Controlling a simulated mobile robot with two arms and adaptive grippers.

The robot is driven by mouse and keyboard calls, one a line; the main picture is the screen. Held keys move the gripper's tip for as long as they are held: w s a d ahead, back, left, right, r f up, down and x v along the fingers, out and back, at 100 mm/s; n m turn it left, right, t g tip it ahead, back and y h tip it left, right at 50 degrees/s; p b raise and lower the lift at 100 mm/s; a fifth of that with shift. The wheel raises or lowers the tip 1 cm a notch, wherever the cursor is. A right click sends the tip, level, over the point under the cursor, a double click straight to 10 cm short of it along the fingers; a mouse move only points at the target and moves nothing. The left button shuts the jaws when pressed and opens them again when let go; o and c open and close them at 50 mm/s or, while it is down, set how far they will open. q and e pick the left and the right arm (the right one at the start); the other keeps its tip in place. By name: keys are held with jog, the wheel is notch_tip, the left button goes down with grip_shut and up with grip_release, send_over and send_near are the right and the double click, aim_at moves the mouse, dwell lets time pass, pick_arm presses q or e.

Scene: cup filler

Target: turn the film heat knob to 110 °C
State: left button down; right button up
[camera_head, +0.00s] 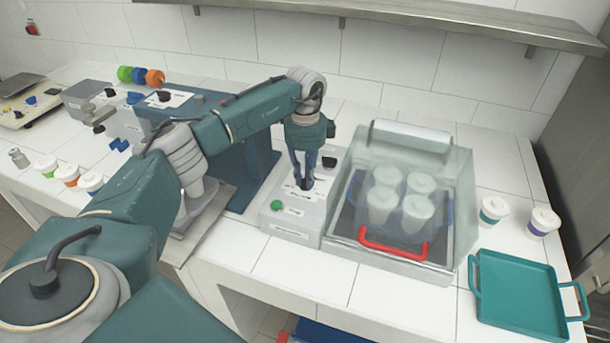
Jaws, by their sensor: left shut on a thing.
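My left gripper (304,180) reaches down from above onto the grey control box (308,212) beside the clear-lidded machine. Its fingers are shut on a small dark knob (306,185) on the sloping top face, which they partly hide. A second dark knob (329,161) sits farther back on the same box, apart from the fingers. The labels and scale marks are too small to read, so I cannot tell the knob's setting. My right gripper is not in view.
A green button (277,205) is at the box's front left. Two lidded cups (493,211) and a teal tray (517,296) are at the right. A blue stand (225,150) is behind my arm.

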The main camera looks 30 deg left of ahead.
aim_at(305, 179)
pick_arm(q)
jog(key=shift+w+a+r, duration=0.1)
jog(key=shift+r, duration=0.05)
dwell(0.3)
jog(key=c, duration=1.7)
grip_release()
jog(key=shift+o, duration=0.2)
notch_tip(305, 179, up, 12)
